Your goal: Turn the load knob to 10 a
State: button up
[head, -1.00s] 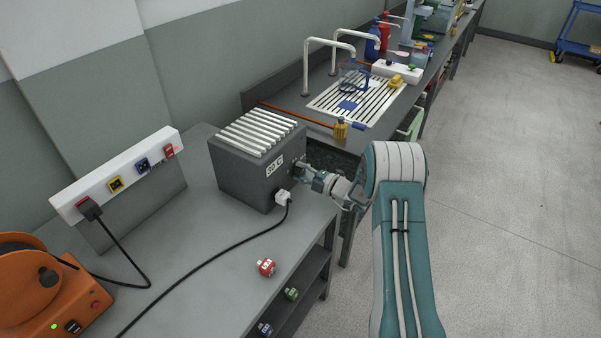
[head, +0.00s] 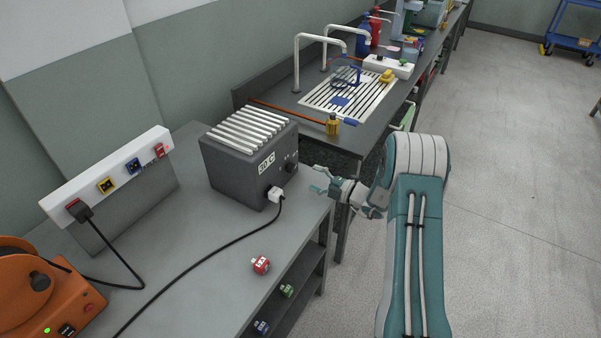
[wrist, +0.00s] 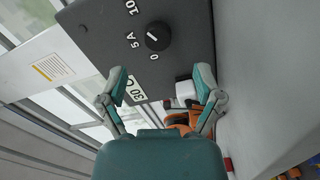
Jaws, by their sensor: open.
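The load knob (wrist: 158,37) is black and round with a white pointer line, on the dark front face of a grey box (head: 235,180). In the wrist view, marks 0, 5 A and 10 stand around the knob. The pointer lies between 0 and 10, pointing roughly toward the 5 A side. In the head view the knob (head: 290,167) shows small on the box's right-hand face. My gripper (wrist: 162,84) is open and empty, its two fingers spread apart and clear of the knob. In the head view my gripper (head: 319,181) hangs to the right of the box.
A white plug (head: 275,195) with a black cable sits low on the same face, near one finger in the wrist view. A red block (head: 261,265) lies on the bench. An orange cable reel (head: 45,290) stands at left. The bench edge is below my gripper.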

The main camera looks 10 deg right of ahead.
jog(key=v, duration=0.4)
jog(key=shift+s+d, duration=0.15)
jog(key=shift+d, duration=0.1)
jog(key=s+a+r+n+g+h, duration=0.2)
jog(key=s+a+r+n+g, duration=1.05)
jog(key=n, duration=1.05)
jog(key=s+d+r+n+t+h, duration=0.1)
jog(key=s+r+n+h, duration=0.4)
jog(key=s+n, duration=0.6)
jog(key=s+d+r+n+t+h, duration=0.2)
jog(key=s+r+n+t+h, duration=0.2)
jog(key=s+n, duration=0.7)
jog(key=r+n+h, duration=0.1)
jog(key=r+n, duration=0.1)
jog(key=n, duration=0.1)
jog(key=shift+d+h, duration=0.25)
jog(key=shift+h, duration=0.15)
